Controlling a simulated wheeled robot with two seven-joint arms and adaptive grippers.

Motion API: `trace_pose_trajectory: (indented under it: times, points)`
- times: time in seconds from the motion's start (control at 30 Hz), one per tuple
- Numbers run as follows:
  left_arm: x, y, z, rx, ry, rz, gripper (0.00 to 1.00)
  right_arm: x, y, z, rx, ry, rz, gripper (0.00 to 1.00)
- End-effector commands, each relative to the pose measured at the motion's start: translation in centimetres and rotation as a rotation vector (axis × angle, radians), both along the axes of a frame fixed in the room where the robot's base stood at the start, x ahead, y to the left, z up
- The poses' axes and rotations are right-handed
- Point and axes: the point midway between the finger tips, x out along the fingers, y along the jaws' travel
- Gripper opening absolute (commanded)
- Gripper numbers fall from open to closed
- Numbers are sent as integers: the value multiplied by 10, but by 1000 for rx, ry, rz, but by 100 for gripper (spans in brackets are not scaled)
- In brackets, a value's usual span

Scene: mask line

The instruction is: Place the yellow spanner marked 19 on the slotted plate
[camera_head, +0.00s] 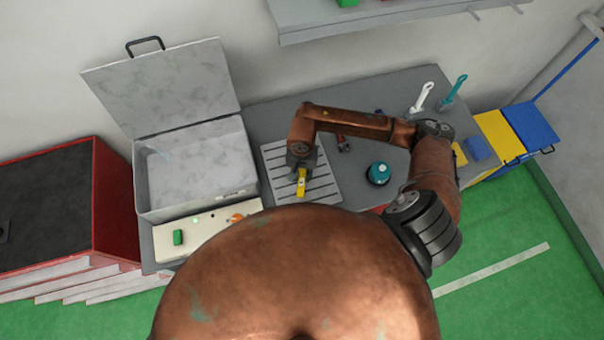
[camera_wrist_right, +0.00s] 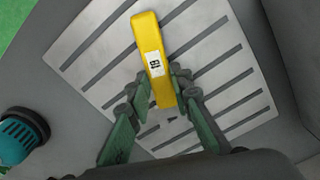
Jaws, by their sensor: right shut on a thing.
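The yellow spanner marked 19 (camera_wrist_right: 152,52) is in my right gripper (camera_wrist_right: 163,92), whose green fingers close on its sides near one end. The label with the number shows clearly in the right wrist view. In the head view the spanner (camera_head: 301,182) appears over the slotted plate (camera_head: 322,184), a light plate with dark slots on the bench. The plate (camera_wrist_right: 222,68) fills much of the right wrist view behind the spanner. I cannot tell whether the spanner touches the plate. My right gripper (camera_head: 300,166) points down there. My left gripper is not in view.
An open grey box (camera_head: 195,165) with a raised lid stands left of the plate, with a control panel (camera_head: 180,237) in front. A teal round object (camera_head: 378,173) stands right of the plate. White (camera_head: 421,97) and teal (camera_head: 454,90) handled tools stand farther right.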

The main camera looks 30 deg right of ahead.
Motion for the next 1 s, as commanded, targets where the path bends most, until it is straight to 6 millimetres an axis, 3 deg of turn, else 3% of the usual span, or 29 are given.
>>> trace_pose_trajectory:
  times: [0.47, 0.5, 0.73, 1.0]
  points:
    - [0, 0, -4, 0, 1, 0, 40, 0, 0, -9, 0, -1, 1, 0]
    - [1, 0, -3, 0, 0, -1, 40, 0, 0, -8, 0, -1, 0, 22]
    - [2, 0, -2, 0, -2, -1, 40, 0, 0, -7, 0, -1, 0, 37]
    - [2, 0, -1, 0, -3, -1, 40, 0, 0, -7, 1, -1, 0, 37]
